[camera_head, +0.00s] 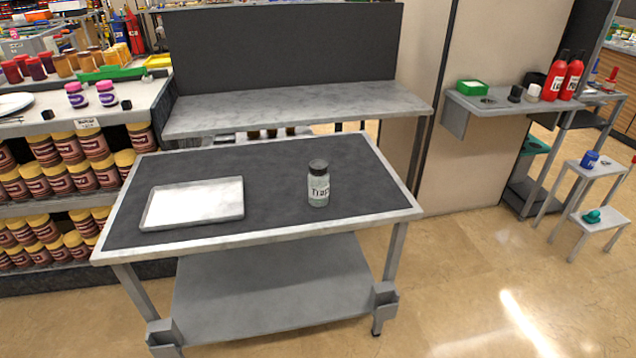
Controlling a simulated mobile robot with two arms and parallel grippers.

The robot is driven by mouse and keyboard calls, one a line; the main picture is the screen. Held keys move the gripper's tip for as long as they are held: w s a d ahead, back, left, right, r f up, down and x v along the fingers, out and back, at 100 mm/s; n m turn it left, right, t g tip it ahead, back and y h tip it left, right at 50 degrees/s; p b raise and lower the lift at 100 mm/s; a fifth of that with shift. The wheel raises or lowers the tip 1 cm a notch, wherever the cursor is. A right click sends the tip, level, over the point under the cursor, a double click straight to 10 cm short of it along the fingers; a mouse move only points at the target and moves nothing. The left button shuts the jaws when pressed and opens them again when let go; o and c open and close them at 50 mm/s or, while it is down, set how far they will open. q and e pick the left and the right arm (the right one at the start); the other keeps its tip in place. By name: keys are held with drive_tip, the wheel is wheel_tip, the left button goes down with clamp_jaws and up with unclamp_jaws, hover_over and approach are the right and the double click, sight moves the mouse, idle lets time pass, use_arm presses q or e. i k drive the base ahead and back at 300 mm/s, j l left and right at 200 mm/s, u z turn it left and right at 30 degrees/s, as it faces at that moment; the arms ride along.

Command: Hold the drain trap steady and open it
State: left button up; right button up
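The drain trap (319,184) is a small clear jar labelled "Trap" with a dark lid (318,166). It stands upright on the right half of the table's dark top, and the lid sits on the jar. Neither of my grippers shows in the head view. Nothing touches the jar.
A pale shallow tray (239,211) lies on the left of the table (275,157). A grey bench (290,105) with a dark back panel stands behind. Shelves of jars (62,180) are at left. A side shelf (480,104) holds red bottles (574,78).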

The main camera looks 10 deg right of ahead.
sight(318, 185)
drive_tip(key=i+l+u, duration=0.1)
drive_tip(key=l+u, duration=0.25)
drive_tip(key=i+l+u, duration=0.1)
drive_tip(key=l+u, duration=0.55)
drive_tip(key=j, duration=0.1)
